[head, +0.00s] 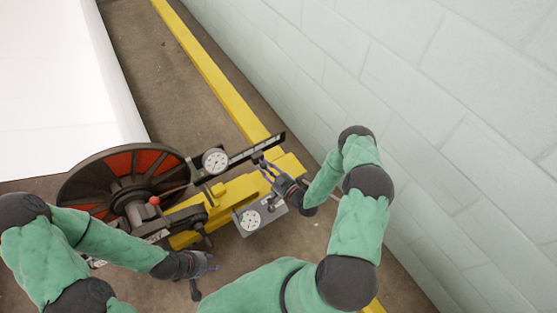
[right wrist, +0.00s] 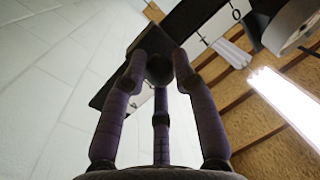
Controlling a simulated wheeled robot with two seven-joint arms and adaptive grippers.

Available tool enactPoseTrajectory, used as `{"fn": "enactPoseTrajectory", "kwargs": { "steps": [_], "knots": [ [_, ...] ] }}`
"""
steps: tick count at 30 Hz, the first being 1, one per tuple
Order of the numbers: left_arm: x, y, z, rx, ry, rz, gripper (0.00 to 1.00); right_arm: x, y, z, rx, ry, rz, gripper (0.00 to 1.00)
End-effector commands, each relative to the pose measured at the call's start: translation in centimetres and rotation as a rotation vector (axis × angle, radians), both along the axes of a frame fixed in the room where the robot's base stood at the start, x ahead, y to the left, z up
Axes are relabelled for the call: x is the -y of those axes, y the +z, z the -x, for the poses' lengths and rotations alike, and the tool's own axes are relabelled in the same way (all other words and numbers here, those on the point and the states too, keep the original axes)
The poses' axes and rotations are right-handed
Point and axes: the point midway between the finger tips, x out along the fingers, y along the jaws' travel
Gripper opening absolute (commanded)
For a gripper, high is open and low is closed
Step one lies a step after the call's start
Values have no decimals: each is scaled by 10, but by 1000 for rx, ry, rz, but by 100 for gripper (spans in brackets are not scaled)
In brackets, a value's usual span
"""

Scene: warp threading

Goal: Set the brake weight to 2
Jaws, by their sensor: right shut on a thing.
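A small dark weight (head: 258,157) sits on the beam, partly covered by my right gripper (head: 264,166). In the right wrist view my right gripper (right wrist: 160,58) has its fingertips closed around the weight (right wrist: 155,38), below the dark beam. My left gripper (head: 211,262) is low, beside the machine's front, apart from the beam; its finger opening is unclear.
A large wheel (head: 125,185) with orange-red panels stands at the left. A round dial (head: 215,160) stands at the beam's inner end. A grey box with a dial (head: 250,221) sits below. A yellow rail (head: 215,75) and a pale block wall (head: 450,110) bound the right side.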

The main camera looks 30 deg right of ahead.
Motion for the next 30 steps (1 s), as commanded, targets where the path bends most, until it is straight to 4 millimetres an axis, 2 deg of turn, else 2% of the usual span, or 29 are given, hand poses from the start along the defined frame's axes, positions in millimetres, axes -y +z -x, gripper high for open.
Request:
{"fn": "enactPoseTrajectory", "kwargs": {
  "steps": [11, 12, 14, 25, 30],
  "knots": [
    [0, 1, 0, 0, 0, 0, 40, -3, 3, -2, 12, -11, 9, 0],
    [0, 1, 0, 0, 0, 0, 40, -3, 3, -2, 12, -11, 9, 34],
    [0, 1, 0, 0, 0, 0, 40, -3, 3, -2, 12, -11, 8, 51],
    [0, 1, 0, 0, 0, 0, 40, -4, 1, 1, 5, -10, 7, 52],
    [0, 1, 0, 0, 0, 0, 40, 2, 1, 16, 3, -13, 5, 52]
  ]
}}
